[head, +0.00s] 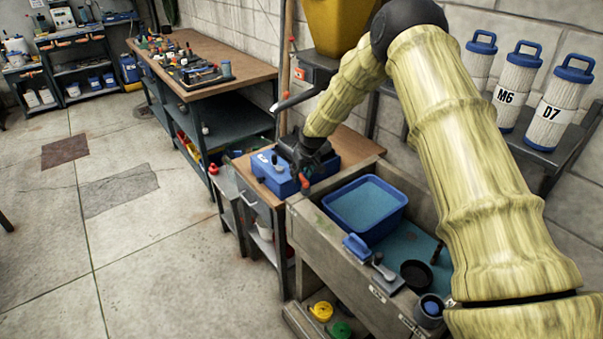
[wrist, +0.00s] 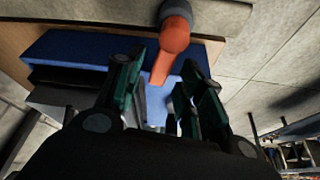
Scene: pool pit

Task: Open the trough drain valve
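The stone trough (head: 308,222) stands at the centre right of the head view. An orange lever (wrist: 173,42) with a grey round end, possibly the drain valve handle, shows in the wrist view; a small orange-red part (head: 304,181) shows by the trough's far left corner in the head view. My gripper (wrist: 167,78) is open, its two fingers on either side of the lever's lower end, with narrow gaps visible. In the head view my gripper (head: 303,163) is over the blue box (head: 268,176) beside the trough. The valve body is not clearly visible.
The trough holds a blue basin (head: 340,217); a brush (head: 357,246) and a black cup (head: 416,273) are at its front. A workbench (head: 240,77) with tools stands behind. Labelled filter cartridges (head: 515,90) sit on a shelf at right.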

